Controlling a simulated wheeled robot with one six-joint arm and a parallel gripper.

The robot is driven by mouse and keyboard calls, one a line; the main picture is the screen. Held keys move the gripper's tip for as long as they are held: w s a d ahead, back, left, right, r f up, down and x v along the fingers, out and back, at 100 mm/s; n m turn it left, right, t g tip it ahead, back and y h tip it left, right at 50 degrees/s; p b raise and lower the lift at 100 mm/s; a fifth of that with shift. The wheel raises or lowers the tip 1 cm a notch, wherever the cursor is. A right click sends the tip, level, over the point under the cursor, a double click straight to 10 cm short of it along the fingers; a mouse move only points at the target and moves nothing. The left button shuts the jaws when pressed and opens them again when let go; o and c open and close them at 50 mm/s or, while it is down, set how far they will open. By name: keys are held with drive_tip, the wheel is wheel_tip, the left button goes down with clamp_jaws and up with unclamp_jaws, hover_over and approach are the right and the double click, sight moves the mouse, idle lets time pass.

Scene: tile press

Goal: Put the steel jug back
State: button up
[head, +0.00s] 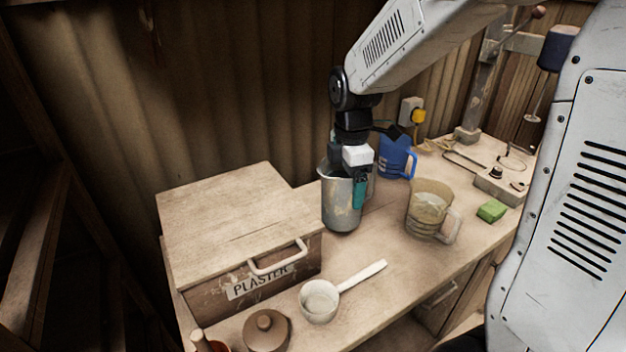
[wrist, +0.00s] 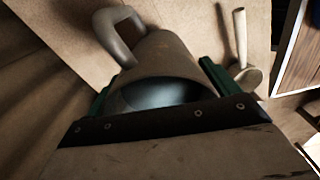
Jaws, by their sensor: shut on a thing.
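The steel jug (head: 340,207) is a grey, scuffed metal jug, upright between the plaster box and the clear jug in the head view. My gripper (head: 359,188) is at its upper part, pointing down, and is shut on it. In the wrist view the jug's body and curved handle (wrist: 122,32) show, with its dark open mouth between the green fingers of my gripper (wrist: 162,88). Its base is at or just above the bench; I cannot tell whether it touches.
A wooden box marked PLASTER (head: 235,215) stands left of the jug. A clear measuring jug (head: 428,210), a blue jug (head: 393,157) and a green sponge (head: 491,211) are to the right. A white scoop (head: 320,300) and a brown lidded pot (head: 267,331) lie in front.

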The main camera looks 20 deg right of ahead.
drive_tip(key=w+a+f, duration=0.1)
drive_tip(key=w+f, duration=0.1)
drive_tip(key=w, duration=0.4)
drive_tip(key=w+a+f, duration=0.1)
drive_tip(key=w+f, duration=0.1)
drive_tip(key=w, duration=0.5)
drive_tip(key=shift+w+f, duration=0.2)
drive_tip(key=shift+f, duration=0.15)
drive_tip(key=shift+f, duration=0.15)
